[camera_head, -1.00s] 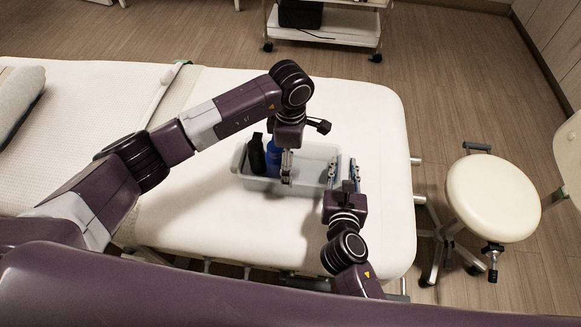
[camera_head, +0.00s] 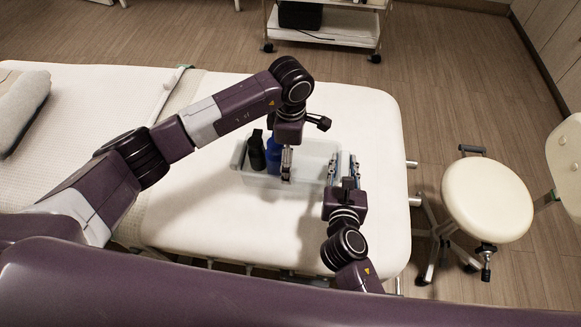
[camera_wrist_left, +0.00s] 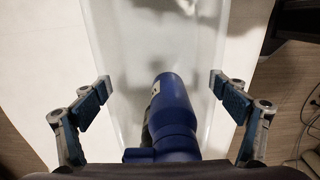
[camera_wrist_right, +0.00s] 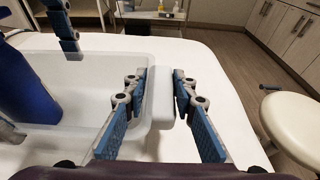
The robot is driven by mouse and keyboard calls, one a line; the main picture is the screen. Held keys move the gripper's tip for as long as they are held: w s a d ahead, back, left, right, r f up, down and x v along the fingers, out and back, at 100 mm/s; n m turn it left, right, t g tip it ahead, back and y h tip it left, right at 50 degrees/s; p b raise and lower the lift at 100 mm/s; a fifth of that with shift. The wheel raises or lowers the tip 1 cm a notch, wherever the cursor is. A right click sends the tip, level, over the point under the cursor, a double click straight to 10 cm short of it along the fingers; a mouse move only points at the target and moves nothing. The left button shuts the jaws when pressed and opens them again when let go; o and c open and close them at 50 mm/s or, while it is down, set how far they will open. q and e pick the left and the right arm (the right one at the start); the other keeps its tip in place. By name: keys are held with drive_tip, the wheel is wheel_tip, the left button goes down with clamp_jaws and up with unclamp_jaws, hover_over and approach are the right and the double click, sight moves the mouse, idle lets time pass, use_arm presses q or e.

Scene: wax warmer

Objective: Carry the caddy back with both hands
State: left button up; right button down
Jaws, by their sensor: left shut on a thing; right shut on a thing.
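The caddy is a pale, translucent open tray (camera_head: 312,180) over the white padded bed, and it also shows in the right wrist view (camera_wrist_right: 85,62). A blue bottle (camera_wrist_left: 172,105) and a black bottle (camera_head: 256,152) stand in its left part. My left gripper (camera_head: 287,165) is over the caddy. Its fingers (camera_wrist_left: 160,92) are spread across the caddy's width, one at each long wall, with the blue bottle near them. My right gripper (camera_head: 343,166) is shut on the caddy's right end rim (camera_wrist_right: 160,100). Whether the caddy's base touches the bed is unclear.
The bed (camera_head: 230,225) has free surface around the caddy. A rolled towel or pillow (camera_head: 22,100) lies at its left. A cream stool (camera_head: 487,200) stands right of the bed. A white trolley (camera_head: 325,28) stands beyond it. Wooden floor is open between them.

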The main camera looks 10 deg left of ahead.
use_arm(q)
drive_tip(key=shift+r, duration=0.6)
drive_tip(key=shift+w+a, duration=0.1)
drive_tip(key=o, duration=0.6)
drive_tip(key=c, duration=1.2)
drive_tip(key=shift+f, duration=0.1)
